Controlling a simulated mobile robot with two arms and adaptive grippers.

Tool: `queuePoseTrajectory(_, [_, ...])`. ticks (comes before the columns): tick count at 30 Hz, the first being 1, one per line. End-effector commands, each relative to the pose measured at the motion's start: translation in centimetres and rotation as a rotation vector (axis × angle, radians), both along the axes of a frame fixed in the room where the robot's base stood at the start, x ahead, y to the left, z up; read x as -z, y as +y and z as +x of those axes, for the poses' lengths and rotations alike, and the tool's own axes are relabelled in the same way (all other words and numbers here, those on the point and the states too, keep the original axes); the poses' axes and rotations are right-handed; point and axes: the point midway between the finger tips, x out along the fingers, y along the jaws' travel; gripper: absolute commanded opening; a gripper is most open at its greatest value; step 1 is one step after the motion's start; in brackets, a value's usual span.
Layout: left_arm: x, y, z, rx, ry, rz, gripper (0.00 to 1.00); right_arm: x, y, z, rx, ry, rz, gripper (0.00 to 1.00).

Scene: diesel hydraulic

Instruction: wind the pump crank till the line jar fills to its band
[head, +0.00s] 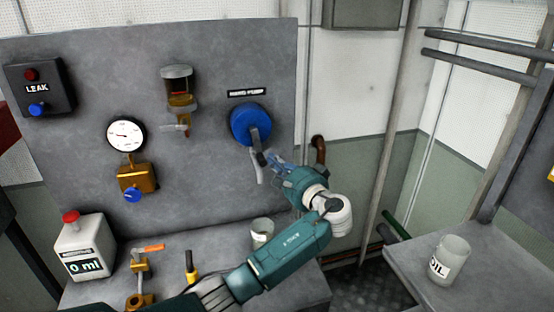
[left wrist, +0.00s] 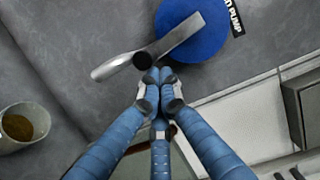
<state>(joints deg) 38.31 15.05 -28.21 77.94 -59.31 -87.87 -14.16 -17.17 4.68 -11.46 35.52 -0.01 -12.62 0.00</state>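The pump is a blue disc (head: 250,124) on the grey panel, under its label. Its grey crank arm (head: 255,137) points down to a dark knob (head: 261,158). In the left wrist view the knob (left wrist: 142,60) shows end-on, with a grey lever (left wrist: 108,68) beyond it. My left gripper (head: 274,158) is right beside the knob; its blue fingertips (left wrist: 159,74) are together, with nothing seen between them. Whether they touch the knob I cannot tell. The line jar (head: 179,88) hangs on the panel with a red band and amber liquid low in it. My right gripper is out of view.
A gauge (head: 126,134), a brass valve (head: 138,178) and a leak box (head: 40,86) are on the panel. An oil jar (head: 450,259) stands on the right table.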

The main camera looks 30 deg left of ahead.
Motion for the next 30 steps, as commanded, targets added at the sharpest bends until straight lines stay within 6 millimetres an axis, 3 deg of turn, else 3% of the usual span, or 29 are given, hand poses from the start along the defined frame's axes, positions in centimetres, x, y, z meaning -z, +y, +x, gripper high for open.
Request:
queuePoseTrajectory(15, [0.8, 1.4, -1.6, -0.002, 0.210, 0.179, 0.00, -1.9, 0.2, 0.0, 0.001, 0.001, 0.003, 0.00])
queuePoseTrajectory(30, [1.0, 1.7, -1.9, -0.003, 0.250, 0.215, 0.00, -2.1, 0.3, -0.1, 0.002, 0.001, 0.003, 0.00])
